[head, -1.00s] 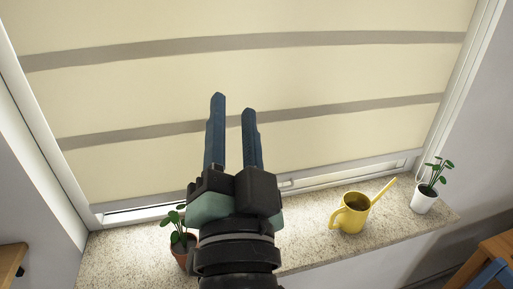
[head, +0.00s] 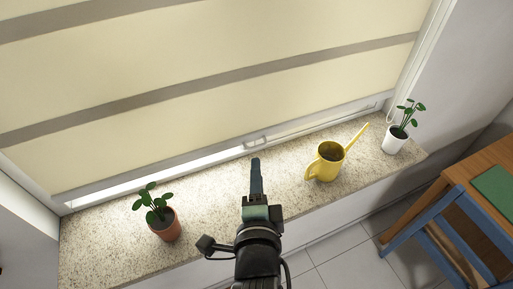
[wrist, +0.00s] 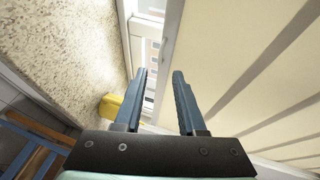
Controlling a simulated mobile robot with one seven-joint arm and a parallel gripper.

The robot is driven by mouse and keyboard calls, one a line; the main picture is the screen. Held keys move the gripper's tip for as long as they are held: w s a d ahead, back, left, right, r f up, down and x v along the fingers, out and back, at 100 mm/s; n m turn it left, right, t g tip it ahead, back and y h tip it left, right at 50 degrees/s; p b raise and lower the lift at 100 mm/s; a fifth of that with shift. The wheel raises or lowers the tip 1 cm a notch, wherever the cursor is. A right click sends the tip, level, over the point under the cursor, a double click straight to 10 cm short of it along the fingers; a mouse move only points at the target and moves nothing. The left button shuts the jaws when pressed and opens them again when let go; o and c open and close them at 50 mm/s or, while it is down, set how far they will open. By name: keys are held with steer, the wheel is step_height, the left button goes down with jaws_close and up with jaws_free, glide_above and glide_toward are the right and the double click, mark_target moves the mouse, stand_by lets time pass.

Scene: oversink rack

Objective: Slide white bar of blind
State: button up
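The cream blind (head: 210,60) with grey stripes hangs over the window. Its pale bottom bar (head: 180,159) runs at a slant just above the sill, with a bright strip of uncovered window below it. A small handle-like piece (head: 257,140) shows near the middle of the lower edge. My gripper (head: 255,162) is over the sill, seen edge-on, pointing at the lower edge of the blind. In the wrist view its two blue fingers (wrist: 160,74) are apart with nothing between them. The bar (wrist: 168,60) shows just beyond the fingertips; contact cannot be told.
On the speckled sill (head: 100,245) stand a potted plant (head: 165,226) left of my gripper, a yellow watering can (head: 327,165) close on its right, and a white-potted plant (head: 396,140) farther right. A wooden table (head: 470,170) and blue chair (head: 440,225) are at the right.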

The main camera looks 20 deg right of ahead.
mark_target(256, 148)
steer(key=p+x, duration=0.1)
steer(key=x, duration=0.6)
steer(key=shift+w, duration=0.25)
steer(key=shift+d, duration=0.1)
steer(key=shift+c, duration=0.3)
jaws_close()
stand_by(0.8)
